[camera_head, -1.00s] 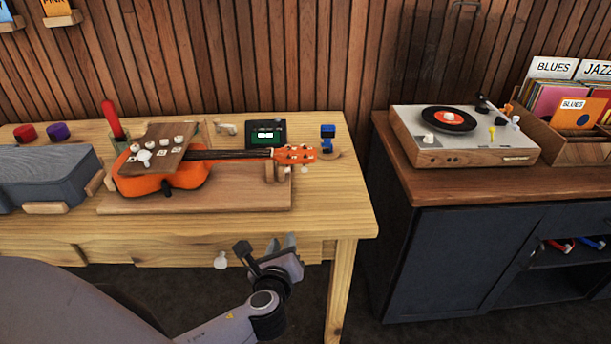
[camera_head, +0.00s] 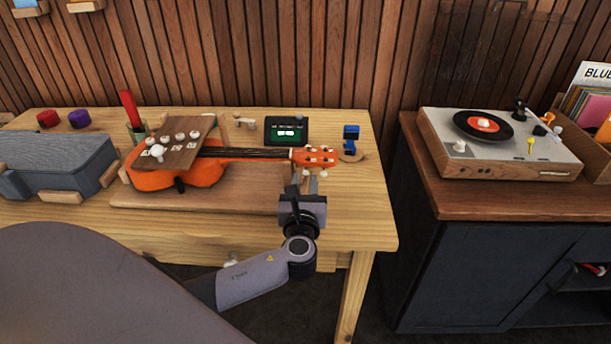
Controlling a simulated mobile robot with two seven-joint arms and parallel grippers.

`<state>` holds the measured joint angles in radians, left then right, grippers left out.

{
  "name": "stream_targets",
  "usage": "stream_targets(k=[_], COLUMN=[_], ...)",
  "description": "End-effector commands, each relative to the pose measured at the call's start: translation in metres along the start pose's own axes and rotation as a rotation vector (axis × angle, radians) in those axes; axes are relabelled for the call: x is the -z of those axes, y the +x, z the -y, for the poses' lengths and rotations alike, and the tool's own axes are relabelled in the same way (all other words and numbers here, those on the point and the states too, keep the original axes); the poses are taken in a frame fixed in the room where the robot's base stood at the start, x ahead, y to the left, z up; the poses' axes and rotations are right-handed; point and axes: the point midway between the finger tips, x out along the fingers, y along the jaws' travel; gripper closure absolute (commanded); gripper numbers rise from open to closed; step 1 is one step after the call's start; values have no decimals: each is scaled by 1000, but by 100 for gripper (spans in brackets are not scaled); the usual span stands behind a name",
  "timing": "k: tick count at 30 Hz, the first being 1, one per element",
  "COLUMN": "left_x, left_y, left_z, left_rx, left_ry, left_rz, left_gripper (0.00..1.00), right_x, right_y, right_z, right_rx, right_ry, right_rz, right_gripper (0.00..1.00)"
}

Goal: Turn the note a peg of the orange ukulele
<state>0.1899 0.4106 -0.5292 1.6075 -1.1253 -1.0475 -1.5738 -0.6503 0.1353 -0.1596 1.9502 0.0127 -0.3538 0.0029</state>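The orange ukulele (camera_head: 180,179) lies on a wooden board (camera_head: 235,200) on the workbench, its neck pointing right. Its orange headstock (camera_head: 314,156) has several small pale pegs. A brown plate (camera_head: 180,155) with several white knobs covers part of the body; the markings are too small to read. My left gripper (camera_head: 303,188) is just in front of and below the headstock, fingers pointing toward it. It looks open, with a gap between the fingers and nothing clearly held. I cannot tell whether a finger touches a peg. My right gripper is not in view.
A green-screened device (camera_head: 286,131) and a blue clip-like item (camera_head: 351,138) stand behind the headstock. A red-handled tool (camera_head: 131,108) stands in a cup at left, near a grey case (camera_head: 55,163). A turntable (camera_head: 500,158) sits on the right cabinet. The bench's right front corner is clear.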

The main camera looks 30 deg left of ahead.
Motion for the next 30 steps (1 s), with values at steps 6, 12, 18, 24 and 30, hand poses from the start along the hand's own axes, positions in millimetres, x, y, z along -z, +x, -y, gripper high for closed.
stream_targets(k=[6,12,18,24,30], left_x=[0,0,0,0,1], left_y=[23,27,27,27,27], left_z=[0,0,0,0,0], left_rx=[-1,0,0,0,0], left_ry=[-2,-2,-3,-4,-42], left_rz=[-1,-1,-2,-2,-2], left_gripper=[70,70,90,100,100], right_x=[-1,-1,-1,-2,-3], right_y=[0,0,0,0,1], right_z=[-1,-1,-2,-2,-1], right_rx=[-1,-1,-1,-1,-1], right_ry=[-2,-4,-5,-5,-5], right_rz=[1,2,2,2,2], right_gripper=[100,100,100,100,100])
